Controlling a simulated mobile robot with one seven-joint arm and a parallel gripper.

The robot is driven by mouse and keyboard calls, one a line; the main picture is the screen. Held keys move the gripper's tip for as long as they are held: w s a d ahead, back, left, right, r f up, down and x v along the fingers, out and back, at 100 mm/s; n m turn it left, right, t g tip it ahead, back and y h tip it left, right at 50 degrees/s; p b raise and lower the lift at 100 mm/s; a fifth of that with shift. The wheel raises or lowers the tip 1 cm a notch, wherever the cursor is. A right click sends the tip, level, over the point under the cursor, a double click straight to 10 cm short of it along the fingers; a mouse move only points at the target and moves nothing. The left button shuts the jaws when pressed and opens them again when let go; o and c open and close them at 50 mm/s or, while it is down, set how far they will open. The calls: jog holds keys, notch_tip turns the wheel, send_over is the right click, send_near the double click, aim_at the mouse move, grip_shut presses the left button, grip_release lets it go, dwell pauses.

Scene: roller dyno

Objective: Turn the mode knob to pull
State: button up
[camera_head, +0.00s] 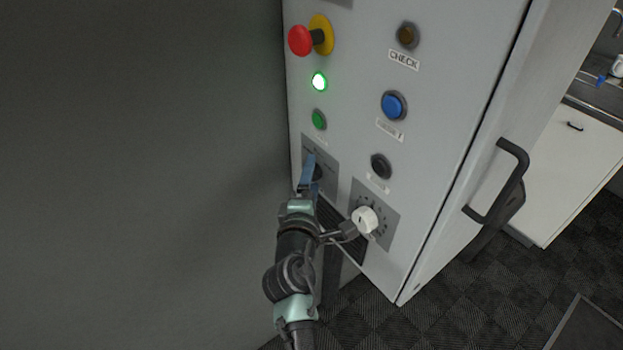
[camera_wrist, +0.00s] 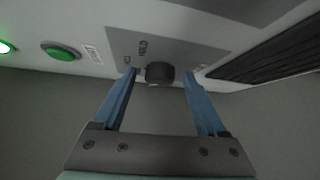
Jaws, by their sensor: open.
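The mode knob appears to be the black knob (camera_wrist: 160,73) on a grey label plate (camera_wrist: 118,44) in the wrist view. Small dark text stands on the plate next to it, too blurred to read surely. My gripper (camera_wrist: 159,80) is open, with one blue finger on each side of the knob and a gap showing on both sides. In the head view my gripper (camera_head: 309,165) reaches the plate at the cabinet's lower left. There the knob is mostly hidden behind the fingers.
The cabinet (camera_head: 440,60) carries a red emergency button (camera_head: 300,41), a lit green lamp (camera_head: 319,82), a green button (camera_head: 319,120), a blue button (camera_head: 393,105), a black button (camera_head: 381,166) and a white dial (camera_head: 365,219). A door handle (camera_head: 500,185) juts out at right.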

jog(key=shift+c, duration=0.2)
grip_shut()
jog(key=shift+f+b, duration=0.2)
jog(key=shift+b, duration=0.35)
jog(key=m+t+b, duration=0.1)
jog(key=m+b, duration=0.1)
jog(key=b, duration=0.7)
jog(key=f+m+t+h+b, duration=0.1)
jog(key=m+t+b, duration=0.1)
jog(key=b, duration=0.8)
jog(key=m+t+h+b, duration=0.1)
jog(key=m+t+b, duration=0.1)
jog(key=b, duration=0.8)
jog(key=shift+w+f+m, duration=0.1)
jog(key=shift+f+m, duration=0.2)
jog(key=shift+f, duration=0.05)
jog(key=shift+a+m+h+b, duration=0.1)
jog(key=shift+m+h+b, duration=0.25)
jog(key=shift+b, duration=0.8)
jog(key=shift+r+m+h+b, duration=0.25)
jog(key=shift+r+h+b, duration=0.1)
jog(key=shift+b, duration=0.4)
